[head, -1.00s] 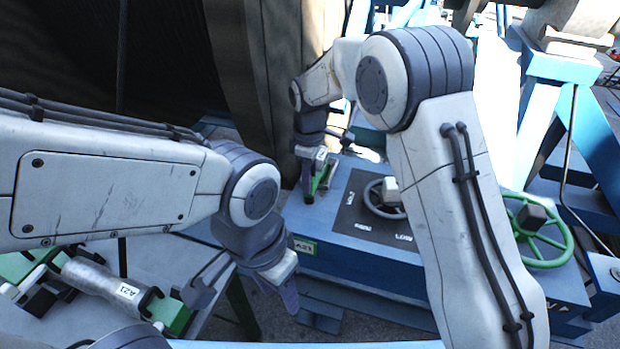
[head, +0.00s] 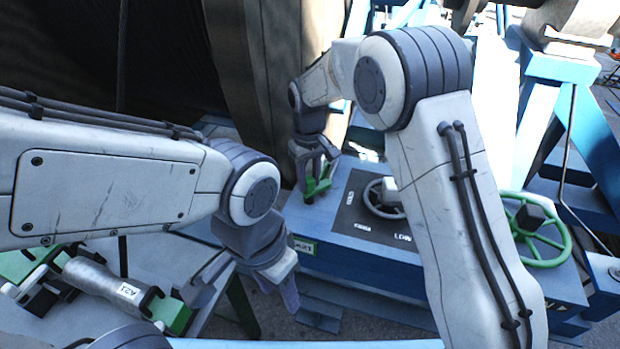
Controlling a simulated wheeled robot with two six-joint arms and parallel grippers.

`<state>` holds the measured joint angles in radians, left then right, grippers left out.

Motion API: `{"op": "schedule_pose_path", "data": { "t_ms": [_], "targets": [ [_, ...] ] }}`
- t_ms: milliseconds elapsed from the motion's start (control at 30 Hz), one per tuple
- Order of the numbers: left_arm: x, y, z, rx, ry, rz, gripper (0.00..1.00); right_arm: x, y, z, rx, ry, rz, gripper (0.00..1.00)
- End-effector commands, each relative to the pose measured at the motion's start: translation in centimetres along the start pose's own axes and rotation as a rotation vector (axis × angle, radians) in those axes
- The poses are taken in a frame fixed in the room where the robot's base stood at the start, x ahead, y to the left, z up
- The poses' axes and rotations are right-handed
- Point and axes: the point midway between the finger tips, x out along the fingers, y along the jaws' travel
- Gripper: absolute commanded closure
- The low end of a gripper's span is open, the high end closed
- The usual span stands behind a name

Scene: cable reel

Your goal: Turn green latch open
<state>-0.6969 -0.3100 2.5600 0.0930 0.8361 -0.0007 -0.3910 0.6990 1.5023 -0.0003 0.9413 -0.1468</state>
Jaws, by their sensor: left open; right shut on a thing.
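The green latch (head: 316,188) stands at the far left end of the blue cabinet top (head: 325,212). My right gripper (head: 318,172) points down over it and is shut on it; the fingers hide part of the latch. My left gripper (head: 282,285) is open and empty. It hangs lower in the picture, in front of the cabinet and apart from the latch.
A grey handwheel (head: 384,197) on a dark panel sits right of the latch. A green handwheel (head: 541,245) is farther right. A side table at the lower left bears a grey cylinder (head: 100,279) marked A21. The large dark reel (head: 165,70) stands behind.

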Motion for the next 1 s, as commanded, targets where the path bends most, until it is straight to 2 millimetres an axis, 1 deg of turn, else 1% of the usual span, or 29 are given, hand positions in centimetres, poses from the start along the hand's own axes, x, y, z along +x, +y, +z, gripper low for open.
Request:
{"op": "schedule_pose_path", "data": {
  "t_ms": [600, 800, 1000],
  "targets": [
    [-0.27, 0.02, -0.01, 0.0, 0.0, 0.0, 0.5, -0.14, -0.03, -0.09, 0.572, 0.003, -0.001, 1.0],
    [-0.31, 0.02, -0.02, 0.0, 0.0, 0.0, 0.5, -0.15, -0.01, -0.09, 0.713, 0.004, -0.001, 1.0],
    [-0.34, 0.02, -0.02, 0.001, 0.0, 0.0, 0.5, -0.15, 0.01, -0.1, 0.807, 0.004, -0.002, 1.0]
  ]
}}
